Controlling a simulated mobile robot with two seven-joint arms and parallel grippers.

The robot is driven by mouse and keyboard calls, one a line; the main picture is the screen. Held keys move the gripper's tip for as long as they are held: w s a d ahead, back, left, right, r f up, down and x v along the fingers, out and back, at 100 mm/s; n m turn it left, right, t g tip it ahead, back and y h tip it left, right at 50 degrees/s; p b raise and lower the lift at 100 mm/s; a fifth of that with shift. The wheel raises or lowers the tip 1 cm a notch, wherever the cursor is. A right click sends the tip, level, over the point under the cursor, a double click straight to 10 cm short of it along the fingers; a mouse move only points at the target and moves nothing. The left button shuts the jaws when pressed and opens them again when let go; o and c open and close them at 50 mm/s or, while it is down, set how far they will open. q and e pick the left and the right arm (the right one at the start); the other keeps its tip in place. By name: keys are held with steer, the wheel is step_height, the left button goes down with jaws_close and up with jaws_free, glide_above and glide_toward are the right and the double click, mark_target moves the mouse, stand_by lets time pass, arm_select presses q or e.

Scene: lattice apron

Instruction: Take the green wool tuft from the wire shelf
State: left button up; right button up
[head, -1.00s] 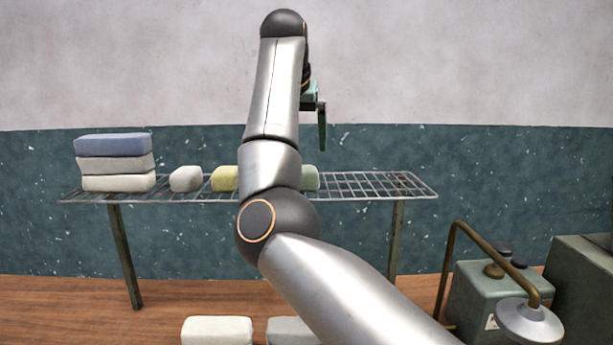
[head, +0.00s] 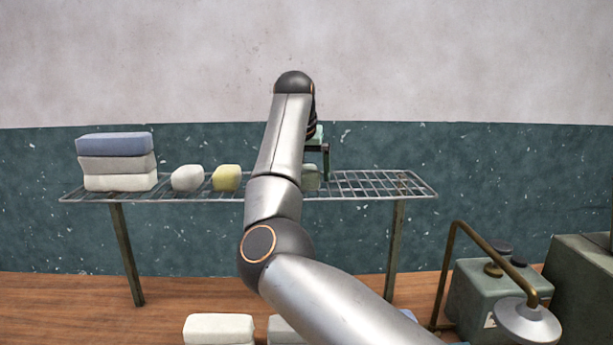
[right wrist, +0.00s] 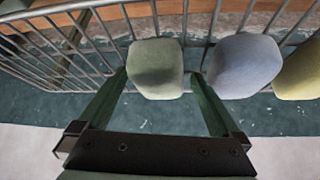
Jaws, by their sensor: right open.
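The green wool tuft (head: 311,180) sits on the wire shelf (head: 365,184), partly hidden behind my right arm in the head view. In the right wrist view the green tuft (right wrist: 156,68) lies between the fingertips of my right gripper (right wrist: 158,82), which is open. The fingers stand on either side of it, and I cannot tell whether they touch it. In the head view my right gripper (head: 322,165) is at the tuft, mostly hidden by its own arm. My left gripper is not in view.
A bluish tuft (right wrist: 244,65) sits close beside the green one, then a yellow tuft (head: 226,178) and a whitish tuft (head: 187,178). Folded stacked pads (head: 116,163) stand at the shelf's left. The shelf's right end is bare. A green machine (head: 490,290) with a brass pipe stands lower right.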

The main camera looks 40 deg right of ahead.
steer(key=c, duration=1.3)
steer(key=shift+r, duration=0.1)
